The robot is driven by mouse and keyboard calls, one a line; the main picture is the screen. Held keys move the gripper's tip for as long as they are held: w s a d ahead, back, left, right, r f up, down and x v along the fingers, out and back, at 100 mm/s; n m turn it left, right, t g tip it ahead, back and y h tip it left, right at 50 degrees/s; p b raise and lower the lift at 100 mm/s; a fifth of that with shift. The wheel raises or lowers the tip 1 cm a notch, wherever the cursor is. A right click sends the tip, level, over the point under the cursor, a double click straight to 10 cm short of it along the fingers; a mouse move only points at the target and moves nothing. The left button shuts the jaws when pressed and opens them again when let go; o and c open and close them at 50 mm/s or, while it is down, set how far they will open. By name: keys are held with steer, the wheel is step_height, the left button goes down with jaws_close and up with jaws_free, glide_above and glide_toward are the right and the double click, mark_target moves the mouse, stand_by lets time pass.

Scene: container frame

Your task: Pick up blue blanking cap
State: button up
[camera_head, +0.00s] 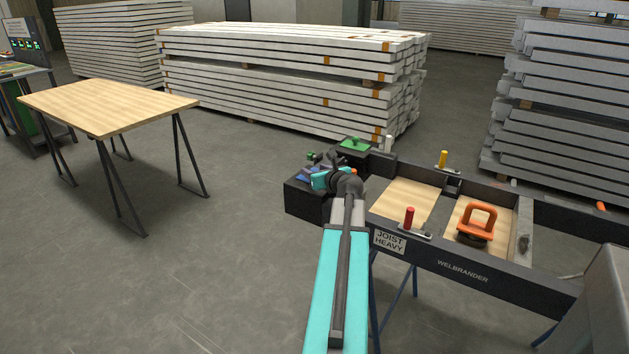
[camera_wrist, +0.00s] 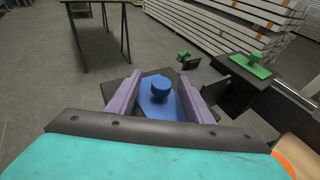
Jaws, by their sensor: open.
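The blue blanking cap (camera_wrist: 160,98), a flat plate with a round knob, lies on a dark block at the end of the frame in the wrist view. A bit of blue (camera_head: 306,172) shows in the head view, mostly hidden by my wrist. My gripper (camera_wrist: 160,76) is open, its two purple-grey fingers on either side of the cap's knob. Gaps show between the knob and both fingers. I cannot tell how far the fingertips are above the plate.
A green cap (camera_wrist: 246,66) sits on the neighbouring dark block, to the right. A smaller green knob (camera_wrist: 184,54) shows beyond the fingers. The frame (camera_head: 462,272) holds an orange-handled lifter (camera_head: 478,220) and red and yellow clamps. A wooden table (camera_head: 105,103) stands left, with open floor between.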

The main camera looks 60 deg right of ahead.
mark_target(313, 169)
steer(key=shift+w+d, duration=0.1)
stand_by(0.3)
steer(key=shift+x, duration=2.5)
steer(key=shift+f, duration=0.1)
steer(key=c, duration=1.2)
steer(key=shift+o, duration=0.2)
step_height(313, 169, up, 10)
steer(key=p, duration=0.1)
